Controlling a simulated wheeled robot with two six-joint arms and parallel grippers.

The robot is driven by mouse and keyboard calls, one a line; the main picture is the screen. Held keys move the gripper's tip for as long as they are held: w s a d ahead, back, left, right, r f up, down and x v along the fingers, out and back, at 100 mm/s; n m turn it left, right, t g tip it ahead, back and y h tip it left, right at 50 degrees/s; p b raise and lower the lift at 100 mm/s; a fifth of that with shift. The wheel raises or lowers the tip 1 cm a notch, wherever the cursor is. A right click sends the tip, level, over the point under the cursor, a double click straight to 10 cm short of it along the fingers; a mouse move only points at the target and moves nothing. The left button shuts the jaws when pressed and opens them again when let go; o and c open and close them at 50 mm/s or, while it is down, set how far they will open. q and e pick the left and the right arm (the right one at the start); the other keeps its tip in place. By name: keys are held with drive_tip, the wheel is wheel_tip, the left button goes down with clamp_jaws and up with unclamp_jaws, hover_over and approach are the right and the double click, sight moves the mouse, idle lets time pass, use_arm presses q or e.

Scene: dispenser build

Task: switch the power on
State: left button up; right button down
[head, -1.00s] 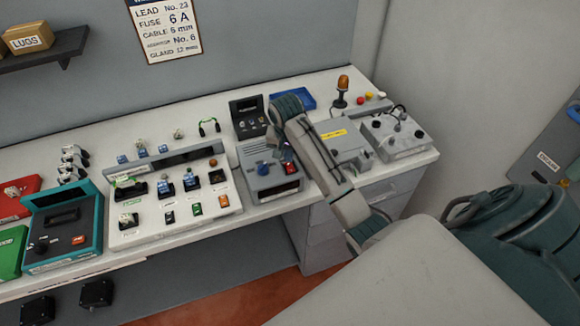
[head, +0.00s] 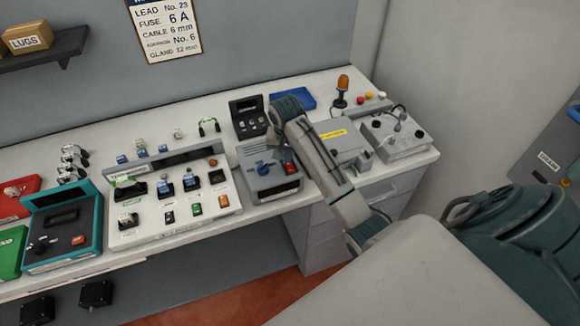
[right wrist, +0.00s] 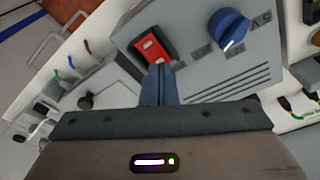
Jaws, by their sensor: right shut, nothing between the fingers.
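The grey power unit (head: 270,180) stands on the bench, with a blue knob (head: 263,168) and a red rocker switch (head: 289,168) on its face. In the right wrist view the red rocker (right wrist: 150,47) sits in a dark frame with white marks, and the blue knob (right wrist: 230,28) is beside it. My right gripper (right wrist: 157,70) is shut and empty, its fingertips close to the rocker's lower edge in that view. I cannot tell whether they touch it. Which way the rocker is tipped is unclear. My left gripper is out of view.
A white panel (head: 150,226) with several switches and sockets is left of the unit, and a teal instrument (head: 35,255) farther left. A dark meter (head: 248,116) stands behind the unit. Grey boxes (head: 397,140) and an amber beacon (head: 342,88) are to the right.

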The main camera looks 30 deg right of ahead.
sight(288, 165)
drive_tip(key=shift+f, duration=0.65)
drive_tip(key=shift+r, duration=0.1)
wheel_tip(288, 165, up, 2)
drive_tip(key=shift+p, duration=0.4)
drive_tip(key=shift+r, duration=2.45)
drive_tip(key=shift+f, duration=0.1)
